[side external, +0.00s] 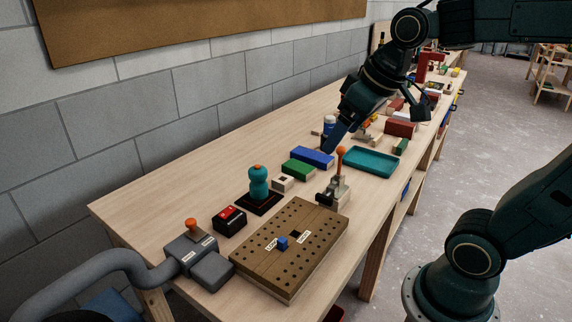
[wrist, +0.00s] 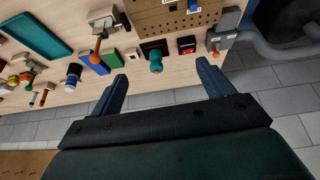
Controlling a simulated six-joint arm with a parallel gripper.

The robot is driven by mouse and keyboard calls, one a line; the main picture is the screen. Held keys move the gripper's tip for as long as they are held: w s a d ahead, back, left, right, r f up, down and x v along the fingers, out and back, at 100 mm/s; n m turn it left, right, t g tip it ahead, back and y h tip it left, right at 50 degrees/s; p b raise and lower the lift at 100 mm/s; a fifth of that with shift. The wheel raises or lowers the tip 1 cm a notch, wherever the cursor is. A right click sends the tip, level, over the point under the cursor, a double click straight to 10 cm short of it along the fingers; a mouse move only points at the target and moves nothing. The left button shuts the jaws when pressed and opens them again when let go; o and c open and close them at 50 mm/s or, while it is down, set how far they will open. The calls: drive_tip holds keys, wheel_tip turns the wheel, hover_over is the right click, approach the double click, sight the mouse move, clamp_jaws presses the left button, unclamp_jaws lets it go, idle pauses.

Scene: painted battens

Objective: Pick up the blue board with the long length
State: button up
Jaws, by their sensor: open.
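A blue board (side external: 312,156) lies flat on the wooden bench in the side external view, just behind a shorter green block (side external: 298,169).
A teal tray (side external: 369,162), an orange-knobbed clamp (side external: 338,180) and a teal knob on a dark base (side external: 259,185) stand close by. A perforated board (side external: 290,270) with a small blue cube (side external: 282,243) lies in front. Red blocks (side external: 400,127) lie farther back. Bench at left rear is clear.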

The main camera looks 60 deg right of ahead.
drive_tip(key=w+d+f, duration=0.3)
drive_tip(key=w+d, duration=1.2)
drive_tip(key=w, duration=0.1)
drive_tip(key=w+d+f, duration=0.2)
drive_tip(key=d+f, duration=0.4)
drive_tip(key=d, duration=0.3)
drive_tip(key=w+d+f, duration=0.2)
drive_tip(key=d+f, duration=0.4)
drive_tip(key=d, duration=0.3)
drive_tip(key=shift+w+g, duration=0.2)
drive_tip(key=shift+g, duration=0.1)
drive_tip(key=shift+f, duration=0.1)
hover_over(312, 154)
drive_tip(key=s, duration=0.2)
drive_tip(key=shift+w+d+f, duration=0.1)
drive_tip(key=shift+f, duration=3.8)
drive_tip(key=shift+f, duration=0.1)
drive_tip(key=shift+x, duration=2.45)
